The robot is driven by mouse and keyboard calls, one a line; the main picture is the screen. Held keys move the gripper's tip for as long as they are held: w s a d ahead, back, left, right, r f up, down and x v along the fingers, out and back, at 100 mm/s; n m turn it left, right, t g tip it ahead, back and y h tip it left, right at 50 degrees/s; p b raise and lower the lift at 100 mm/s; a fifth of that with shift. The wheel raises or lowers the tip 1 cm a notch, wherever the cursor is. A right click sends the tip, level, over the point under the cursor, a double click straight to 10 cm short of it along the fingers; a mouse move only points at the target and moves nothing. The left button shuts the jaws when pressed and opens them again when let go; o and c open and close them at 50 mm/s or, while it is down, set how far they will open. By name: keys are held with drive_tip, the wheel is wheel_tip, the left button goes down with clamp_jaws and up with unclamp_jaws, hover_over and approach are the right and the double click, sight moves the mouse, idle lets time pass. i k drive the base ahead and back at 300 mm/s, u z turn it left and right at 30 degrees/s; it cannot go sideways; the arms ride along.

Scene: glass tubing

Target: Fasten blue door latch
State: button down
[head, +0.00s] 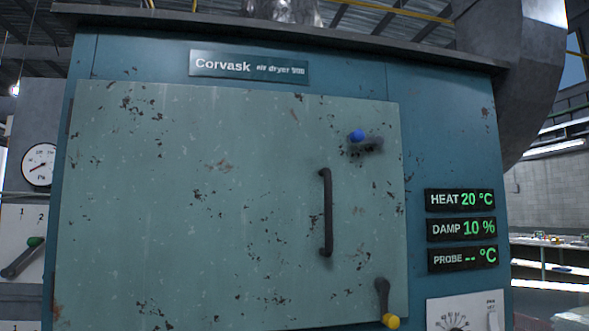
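The blue door latch (368,146) is in the head view, near the upper right corner of the pale green dryer door (200,200). Its blue knob (357,136) is at the upper left end of a short dark lever that lies roughly level. The lever's right end stays inside the door's right edge. The door looks closed against the cabinet. My gripper is not in view.
A dark vertical handle (327,213) is mid-right on the door. A second latch with a yellow knob (391,321) hangs near the lower right corner, its lever pointing down. Display panels (460,228) are on the cabinet to the right.

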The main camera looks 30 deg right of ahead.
sight(358, 135)
drive_tip(key=u, duration=1.55)
drive_tip(key=k, duration=0.8)
drive_tip(key=z, duration=1.65)
drive_tip(key=i, duration=0.5)
drive_tip(key=u, duration=0.1)
